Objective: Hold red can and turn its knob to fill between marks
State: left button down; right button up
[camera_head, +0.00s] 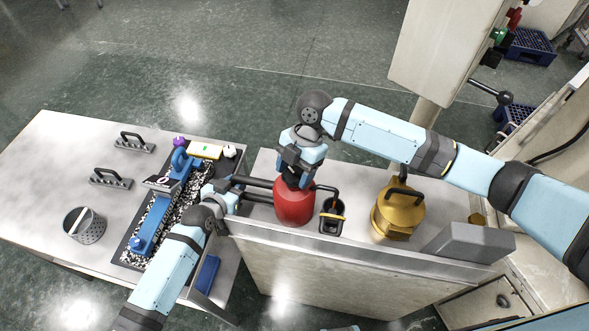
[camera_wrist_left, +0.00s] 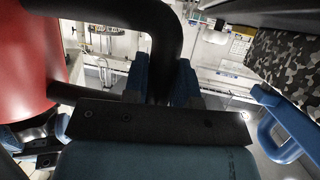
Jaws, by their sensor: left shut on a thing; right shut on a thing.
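The red can (camera_head: 294,205) stands upright on the bench, and its side also shows at the left of the left wrist view (camera_wrist_left: 25,60). My left gripper (camera_head: 236,188) comes in from the left and is shut on the can's black handle (camera_wrist_left: 165,40). My right gripper (camera_head: 295,174) points down over the can's top and is shut; it hides the knob. A thin black spout (camera_head: 327,188) leaves the can's right side above a small dark cup (camera_head: 332,216). The cup's inside, its marks and any fill level are too small to read.
A gold can (camera_head: 398,212) and a grey block (camera_head: 468,243) stand to the right on the bench. The left table holds a speckled tray (camera_head: 131,245) with blue tools, two black-handled racks (camera_head: 110,181) and a perforated metal cup (camera_head: 86,227). Bare tabletop lies at far left.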

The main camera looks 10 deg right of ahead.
jog(key=shift+m+t, duration=0.6)
jog(key=shift+m, duration=1)
jog(key=shift+y, duration=0.3)
jog(key=o, duration=0.9)
jog(key=v, duration=1.2)
